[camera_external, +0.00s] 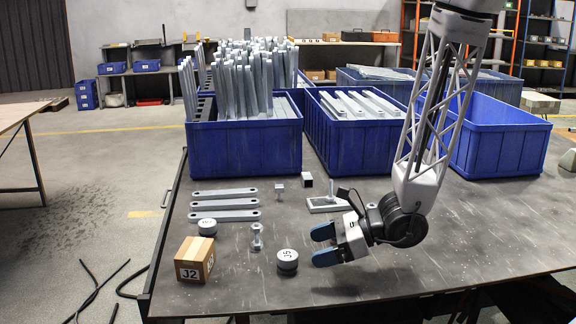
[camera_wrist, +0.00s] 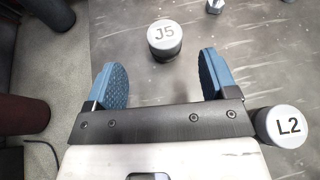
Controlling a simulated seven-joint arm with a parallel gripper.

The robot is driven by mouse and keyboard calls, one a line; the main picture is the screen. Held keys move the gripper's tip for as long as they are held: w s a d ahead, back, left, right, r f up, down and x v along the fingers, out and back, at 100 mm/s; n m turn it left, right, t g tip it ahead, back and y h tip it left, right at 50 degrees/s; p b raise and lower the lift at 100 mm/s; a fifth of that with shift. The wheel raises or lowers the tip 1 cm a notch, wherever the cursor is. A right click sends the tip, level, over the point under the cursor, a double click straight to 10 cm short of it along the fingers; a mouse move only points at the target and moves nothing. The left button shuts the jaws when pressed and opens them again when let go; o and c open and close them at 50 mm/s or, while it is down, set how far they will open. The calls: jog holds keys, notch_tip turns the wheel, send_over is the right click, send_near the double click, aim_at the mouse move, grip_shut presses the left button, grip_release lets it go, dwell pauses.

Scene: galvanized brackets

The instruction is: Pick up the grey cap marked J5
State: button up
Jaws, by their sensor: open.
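The grey cap marked J5 (camera_external: 287,262) stands upright on the dark table, a short round cylinder with a light top and a darker side. In the wrist view the J5 cap (camera_wrist: 165,40) is ahead of the fingertips, in line with the gap between them. My gripper (camera_external: 323,245) is low over the table, to the right of the cap, with its blue fingers pointing left. In the wrist view my gripper (camera_wrist: 160,75) is open, with nothing between the fingers. The cap is apart from both fingers.
A similar cap marked L2 (camera_wrist: 283,127) stands beside my gripper's right side. Another grey cap (camera_external: 207,227), a cardboard box marked J2 (camera_external: 190,262), a dumbbell-shaped metal part (camera_external: 257,238) and flat bars (camera_external: 224,204) lie nearby. Blue bins (camera_external: 245,150) line the back.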

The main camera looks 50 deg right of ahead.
aim_at(289, 255)
jog(key=shift+d+f, duration=0.2)
jog(key=shift+f, duration=0.1)
jog(key=shift+x, duration=1.35)
jog(key=shift+x, duration=2.6)
jog(key=shift+d+f, duration=0.1)
jog(key=c, duration=1.1)
jog(key=shift+o, duration=0.2)
